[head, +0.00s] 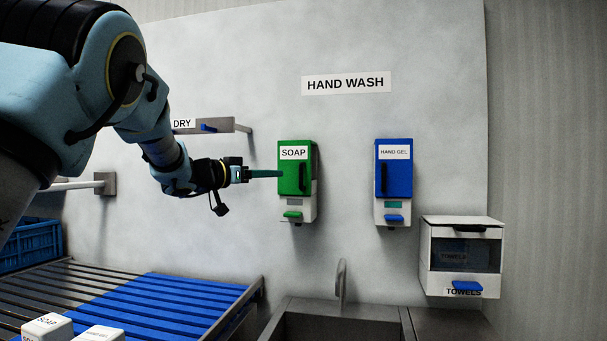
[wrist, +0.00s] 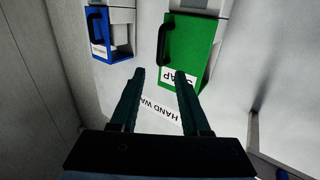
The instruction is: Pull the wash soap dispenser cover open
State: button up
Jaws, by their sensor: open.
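The soap dispenser hangs on the wall in the head view, with a green cover (head: 289,182) marked SOAP. A black upright handle (head: 303,177) is on the right of the cover, which looks shut. Its lower body is white with a green lever (head: 292,214). My gripper (head: 281,174) points right, its fingertips overlapping the cover's left edge in the picture; contact cannot be told. In the wrist view, upside down, my gripper (wrist: 160,74) has its two fingers apart with nothing between them. The green cover (wrist: 192,48) and its handle (wrist: 163,45) lie beyond the fingertips.
A blue hand gel dispenser (head: 395,168) hangs right of the soap, with a towel box (head: 461,223) lower right. A sink (head: 340,308) with a tap stands below. A DRY rail (head: 228,126) is behind my arm. Wall between the dispensers is clear.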

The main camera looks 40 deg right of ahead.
aim_at(297, 173)
jog(key=d+p, duration=0.3)
jog(key=d, duration=0.7)
jog(key=shift+s+d+p, duration=0.1)
jog(key=shift+d+p, duration=0.1)
jog(key=shift+p, duration=0.15)
jog(key=shift+c, duration=0.4)
grip_shut()
dwell(0.5)
